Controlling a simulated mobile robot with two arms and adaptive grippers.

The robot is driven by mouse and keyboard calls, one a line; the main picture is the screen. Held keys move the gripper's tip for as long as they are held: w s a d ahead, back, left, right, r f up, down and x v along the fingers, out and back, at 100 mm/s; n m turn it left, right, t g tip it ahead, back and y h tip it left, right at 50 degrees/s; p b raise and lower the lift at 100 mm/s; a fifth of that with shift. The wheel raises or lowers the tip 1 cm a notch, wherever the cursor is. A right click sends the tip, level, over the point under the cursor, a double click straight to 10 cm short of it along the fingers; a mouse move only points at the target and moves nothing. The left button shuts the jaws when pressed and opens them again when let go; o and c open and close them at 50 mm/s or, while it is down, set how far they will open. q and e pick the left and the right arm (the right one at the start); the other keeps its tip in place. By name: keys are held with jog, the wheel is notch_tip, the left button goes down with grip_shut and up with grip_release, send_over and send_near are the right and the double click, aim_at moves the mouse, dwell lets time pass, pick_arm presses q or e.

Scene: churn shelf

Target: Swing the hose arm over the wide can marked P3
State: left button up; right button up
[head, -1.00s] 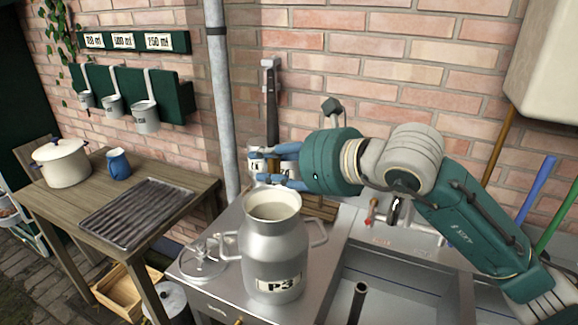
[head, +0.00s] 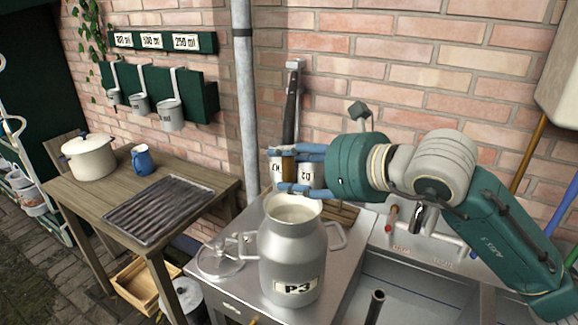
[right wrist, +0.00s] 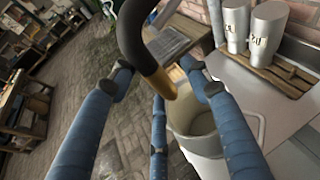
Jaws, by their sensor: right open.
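The wide silver can marked P3 (head: 291,262) stands upright on the metal counter, its mouth open; its rim (right wrist: 200,138) also shows in the right wrist view. The hose arm shows in the right wrist view as a dark curved tube with a brass-coloured end (right wrist: 150,72), coming in from the top between my fingers. Its end overlaps the can's far rim in that view; I cannot tell its height above it. My right gripper (head: 277,170) is open just above and behind the can's mouth; its blue fingers also show in the right wrist view (right wrist: 156,70). My left gripper is not in view.
Two marked narrow cans (right wrist: 268,35) stand on a wooden slatted rack behind the gripper. A lid (head: 220,258) lies left of the P3 can. A sink with a tap (head: 418,215) is at the right. A dark upright bar (head: 290,105) is on the brick wall.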

jog(key=v, duration=1.1)
jog(key=shift+s+d, duration=0.1)
